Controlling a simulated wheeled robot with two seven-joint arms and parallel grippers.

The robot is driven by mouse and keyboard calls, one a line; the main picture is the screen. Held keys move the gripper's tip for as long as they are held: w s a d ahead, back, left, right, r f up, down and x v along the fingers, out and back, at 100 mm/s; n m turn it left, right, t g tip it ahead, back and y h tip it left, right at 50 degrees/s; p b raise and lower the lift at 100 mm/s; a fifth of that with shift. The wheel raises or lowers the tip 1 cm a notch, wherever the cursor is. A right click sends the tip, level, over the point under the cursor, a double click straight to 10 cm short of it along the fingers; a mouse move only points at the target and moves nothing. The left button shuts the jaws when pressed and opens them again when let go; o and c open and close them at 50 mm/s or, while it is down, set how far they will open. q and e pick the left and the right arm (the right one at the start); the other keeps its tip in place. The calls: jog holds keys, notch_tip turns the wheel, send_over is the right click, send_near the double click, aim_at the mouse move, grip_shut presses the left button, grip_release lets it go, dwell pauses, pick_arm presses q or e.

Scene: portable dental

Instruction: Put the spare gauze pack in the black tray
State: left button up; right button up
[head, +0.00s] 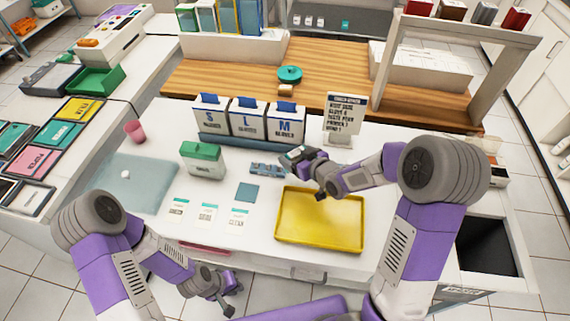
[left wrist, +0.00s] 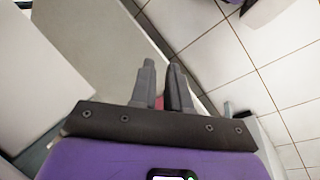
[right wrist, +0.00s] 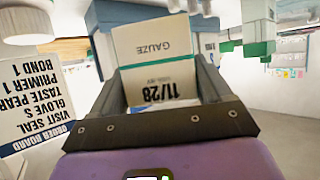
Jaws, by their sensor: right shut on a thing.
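My right gripper (head: 304,160) is shut on a gauze pack (right wrist: 157,52), a pale packet printed "GAUZE" and "11/28". In the head view the gauze pack (head: 294,153) is held above the counter, behind the yellow tray. My left gripper (head: 226,297) is low at the counter's front; its fingers (left wrist: 162,72) are close together with nothing visible between them. A dark surface (head: 325,32) with several small packs lies at the far back; I cannot tell if it is the black tray.
A yellow tray (head: 318,238) is empty at the front. Glove boxes (head: 246,122), an order board (head: 345,114) and a green-lidded box (head: 202,160) stand behind. Cards lie front left of it. A black opening (head: 486,246) is at the right.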

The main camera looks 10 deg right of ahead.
notch_tip(320, 180, down, 3)
jog(key=shift+s+r, duration=0.15)
notch_tip(320, 180, down, 4)
jog(key=shift+f+b, duration=0.1)
jog(key=shift+b, duration=0.65)
jog(key=o, duration=1)
jog(key=shift+c, duration=0.2)
